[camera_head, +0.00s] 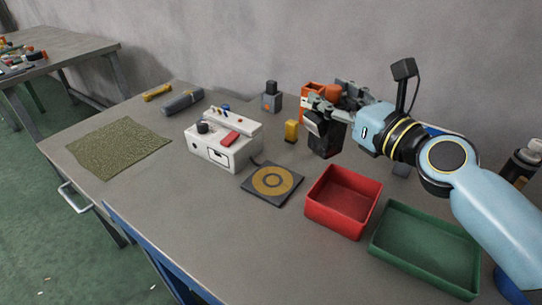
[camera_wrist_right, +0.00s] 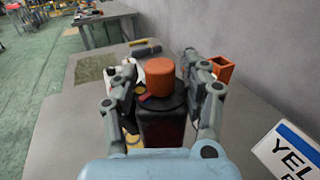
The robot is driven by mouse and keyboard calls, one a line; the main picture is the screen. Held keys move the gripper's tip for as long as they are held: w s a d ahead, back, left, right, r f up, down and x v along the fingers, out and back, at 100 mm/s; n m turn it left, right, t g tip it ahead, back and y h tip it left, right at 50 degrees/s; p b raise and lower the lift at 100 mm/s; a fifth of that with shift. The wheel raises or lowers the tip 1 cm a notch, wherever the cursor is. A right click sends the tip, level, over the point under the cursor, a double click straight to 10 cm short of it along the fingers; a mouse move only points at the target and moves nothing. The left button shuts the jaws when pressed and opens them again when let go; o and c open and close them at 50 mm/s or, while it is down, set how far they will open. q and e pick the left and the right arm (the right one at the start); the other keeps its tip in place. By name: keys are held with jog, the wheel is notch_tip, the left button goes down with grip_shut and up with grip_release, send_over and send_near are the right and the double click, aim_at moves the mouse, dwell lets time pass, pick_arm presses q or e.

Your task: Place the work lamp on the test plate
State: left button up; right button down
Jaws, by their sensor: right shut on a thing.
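The work lamp, with a black body (camera_head: 325,138) and an orange dome, is between the fingers of my right gripper (camera_head: 328,112), which is shut on it. In the right wrist view the lamp's orange dome (camera_wrist_right: 160,76) stands upright between the two fingers (camera_wrist_right: 165,100). I cannot tell whether the lamp's base touches the bench. The test plate (camera_head: 293,184), a dark square with a yellow ring, lies on the bench to the lower left of the lamp, clear on top. My left gripper is not in view.
A white control box (camera_head: 207,153) stands left of the plate. A red tray (camera_head: 325,217) and a green tray (camera_head: 402,255) are in front. A yellow block (camera_head: 291,131), a grey block (camera_head: 271,102) and an orange box (camera_head: 308,90) are behind. A green mat (camera_head: 118,147) lies left.

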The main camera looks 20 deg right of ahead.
jog(key=w+a+f+b, duration=0.5)
jog(key=a+f+b, duration=0.2)
jog(key=a+f, duration=0.2)
jog(key=shift+f+b, duration=0.3)
jog(key=shift+f, duration=0.6)
jog(key=c, duration=0.6)
grip_release()
jog(key=shift+a, duration=0.1)
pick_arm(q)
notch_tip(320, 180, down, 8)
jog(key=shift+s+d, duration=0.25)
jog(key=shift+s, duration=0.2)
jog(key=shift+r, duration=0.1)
pick_arm(e)
jog(key=shift+r, duration=0.15)
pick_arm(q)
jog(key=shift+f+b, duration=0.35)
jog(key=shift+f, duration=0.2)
pick_arm(e)
jog(key=v, duration=1.2)
